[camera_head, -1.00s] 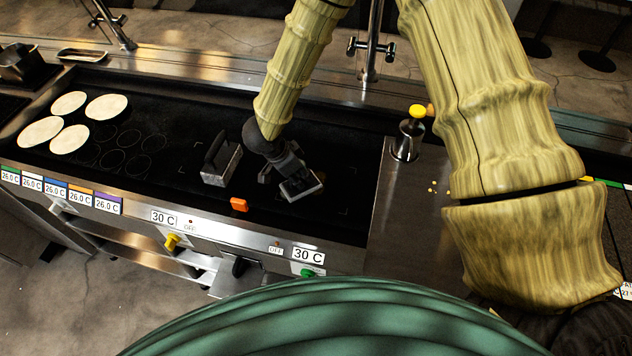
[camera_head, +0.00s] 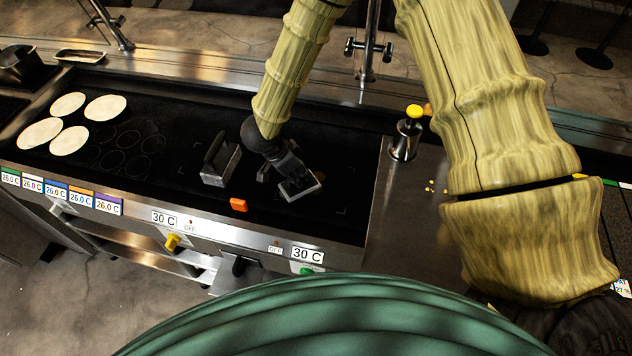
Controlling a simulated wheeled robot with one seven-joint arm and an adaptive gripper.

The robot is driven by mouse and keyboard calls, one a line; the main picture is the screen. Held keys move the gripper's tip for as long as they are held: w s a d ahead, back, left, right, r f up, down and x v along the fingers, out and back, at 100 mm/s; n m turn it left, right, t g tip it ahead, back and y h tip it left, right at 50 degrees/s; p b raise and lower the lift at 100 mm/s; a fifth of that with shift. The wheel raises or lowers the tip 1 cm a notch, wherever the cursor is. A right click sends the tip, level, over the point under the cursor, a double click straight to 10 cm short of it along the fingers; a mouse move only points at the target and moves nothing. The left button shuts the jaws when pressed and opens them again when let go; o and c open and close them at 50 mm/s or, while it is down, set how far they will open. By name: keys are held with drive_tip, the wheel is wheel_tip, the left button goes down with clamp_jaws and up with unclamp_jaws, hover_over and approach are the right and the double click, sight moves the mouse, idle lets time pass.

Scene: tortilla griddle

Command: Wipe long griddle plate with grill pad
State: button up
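The long black griddle plate (camera_head: 330,211) runs across the counter. The grill pad (camera_head: 303,190), a dark block with a pale edge, is at the plate's right half. My gripper (camera_head: 287,173) comes down from above and appears shut on the pad's dark upper part. The fingers are dark against the dark plate, so their exact hold is hard to see. The pad looks to be on or just above the plate; I cannot tell if it touches.
A metal press with a dark handle (camera_head: 221,164) stands left of the pad. An orange block (camera_head: 238,204) is at the front edge. Several tortillas (camera_head: 69,140) lie at the far left. A yellow-topped metal dispenser (camera_head: 405,139) stands right of the plate.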

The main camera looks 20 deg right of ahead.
clamp_jaws()
drive_tip(key=shift+w, duration=0.1)
drive_tip(key=shift+w+d+p, duration=0.35)
drive_tip(key=shift+w+p, duration=0.05)
drive_tip(key=shift+w+d+p, duration=0.4)
drive_tip(key=shift+w+d, duration=0.2)
drive_tip(key=shift+w, duration=0.15)
drive_tip(key=shift+w+d+p, duration=0.35)
drive_tip(key=shift+w+d, duration=0.2)
drive_tip(key=shift+w, duration=0.2)
drive_tip(key=shift+w+d+p, duration=0.5)
drive_tip(key=shift+w+d, duration=0.05)
drive_tip(key=shift+w, duration=0.25)
